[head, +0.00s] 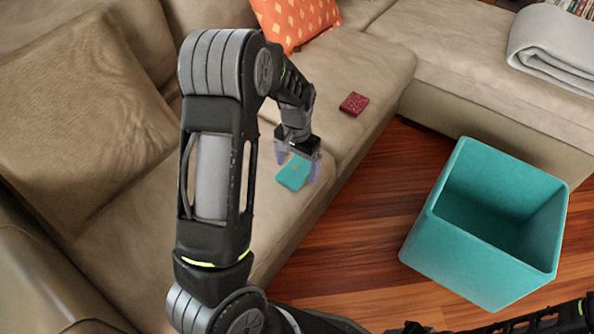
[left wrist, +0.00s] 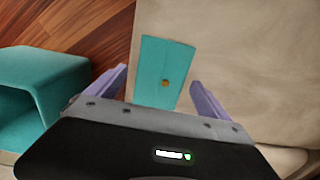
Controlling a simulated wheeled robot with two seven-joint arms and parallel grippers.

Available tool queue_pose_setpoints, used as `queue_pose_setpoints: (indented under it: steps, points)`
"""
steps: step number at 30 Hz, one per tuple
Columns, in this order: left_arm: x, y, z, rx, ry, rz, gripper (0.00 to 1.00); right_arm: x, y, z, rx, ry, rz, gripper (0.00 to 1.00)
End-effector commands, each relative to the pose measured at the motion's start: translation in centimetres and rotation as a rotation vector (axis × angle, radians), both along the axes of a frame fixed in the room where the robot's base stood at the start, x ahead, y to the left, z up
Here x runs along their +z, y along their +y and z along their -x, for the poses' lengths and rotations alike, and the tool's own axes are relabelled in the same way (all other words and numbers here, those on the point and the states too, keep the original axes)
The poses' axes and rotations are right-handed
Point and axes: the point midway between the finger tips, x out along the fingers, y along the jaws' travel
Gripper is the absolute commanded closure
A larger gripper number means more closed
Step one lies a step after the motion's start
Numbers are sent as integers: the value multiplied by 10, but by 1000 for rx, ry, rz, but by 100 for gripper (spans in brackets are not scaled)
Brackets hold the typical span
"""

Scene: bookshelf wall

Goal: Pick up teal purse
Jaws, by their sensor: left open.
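The teal purse (head: 293,173) lies flat on the beige sofa seat, close to its front edge. It also shows in the left wrist view (left wrist: 162,70), with a small round brownish clasp on it. My left gripper (head: 298,168) is directly over the purse, pointing down. In the left wrist view my left gripper (left wrist: 160,90) is open, with one purple finger on each side of the purse's near end. The jaws hold nothing. I cannot tell how far the fingertips are above the seat. My right gripper is not in view; only part of my right arm shows at the bottom right.
A teal open bin (head: 430,235) stands on the wooden floor (head: 350,245) to the right. A dark red item (head: 353,103) lies farther back on the sofa (head: 375,65). An orange cushion (head: 293,20) and a folded grey blanket (head: 555,45) are at the back.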

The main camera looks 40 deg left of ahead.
Motion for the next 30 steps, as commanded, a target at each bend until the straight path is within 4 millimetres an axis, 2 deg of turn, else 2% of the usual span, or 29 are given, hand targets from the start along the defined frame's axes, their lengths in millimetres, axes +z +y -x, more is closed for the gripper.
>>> queue_pose_setpoints:
  steps: [3, 27, 30]
  points:
    - [0, 0, 0, 0, 0, 0, 10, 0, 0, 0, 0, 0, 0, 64]
    - [0, 0, 0, 0, 0, 0, 75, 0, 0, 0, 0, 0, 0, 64]
    - [0, 0, 0, 0, 0, 0, 79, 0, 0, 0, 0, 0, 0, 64]
